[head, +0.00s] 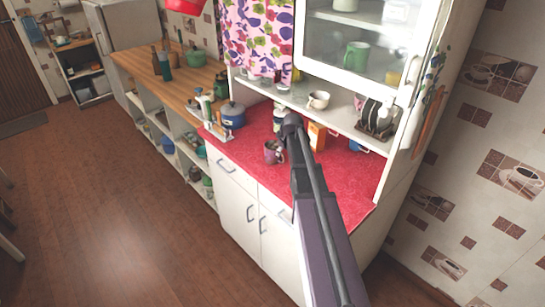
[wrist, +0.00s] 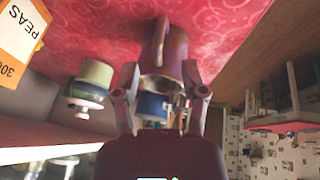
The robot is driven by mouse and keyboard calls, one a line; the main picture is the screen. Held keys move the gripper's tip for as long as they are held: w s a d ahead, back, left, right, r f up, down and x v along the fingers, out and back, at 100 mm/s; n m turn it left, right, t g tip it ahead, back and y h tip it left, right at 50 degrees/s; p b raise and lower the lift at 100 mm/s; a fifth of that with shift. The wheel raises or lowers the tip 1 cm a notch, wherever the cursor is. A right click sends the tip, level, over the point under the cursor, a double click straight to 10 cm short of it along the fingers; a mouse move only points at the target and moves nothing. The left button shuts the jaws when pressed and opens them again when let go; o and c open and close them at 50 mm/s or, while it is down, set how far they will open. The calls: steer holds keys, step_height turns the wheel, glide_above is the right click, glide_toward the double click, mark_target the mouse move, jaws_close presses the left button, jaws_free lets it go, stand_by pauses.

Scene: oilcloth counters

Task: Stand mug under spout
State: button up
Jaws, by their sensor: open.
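A purple mug (head: 272,153) stands on the red counter (head: 240,153) near its front edge. In the wrist view, where the counter is at the top, the mug (wrist: 174,48) shows its handle and rim. My gripper (wrist: 162,93) is open, with one finger on each side of the mug near its rim. I cannot tell whether the fingers touch it. In the head view my arm hides part of the area beside the mug. I cannot make out a spout for certain in either view.
A blue pot (head: 232,116) is left of the mug. A cream cup (head: 318,99) sits on the shelf behind. A dish rack (head: 377,118) is at right.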

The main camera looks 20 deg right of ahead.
mark_target(282, 154)
steer(key=shift+b+x, duration=1.7)
steer(key=shift+x, duration=0.45)
steer(key=shift+d, duration=0.1)
jaws_close()
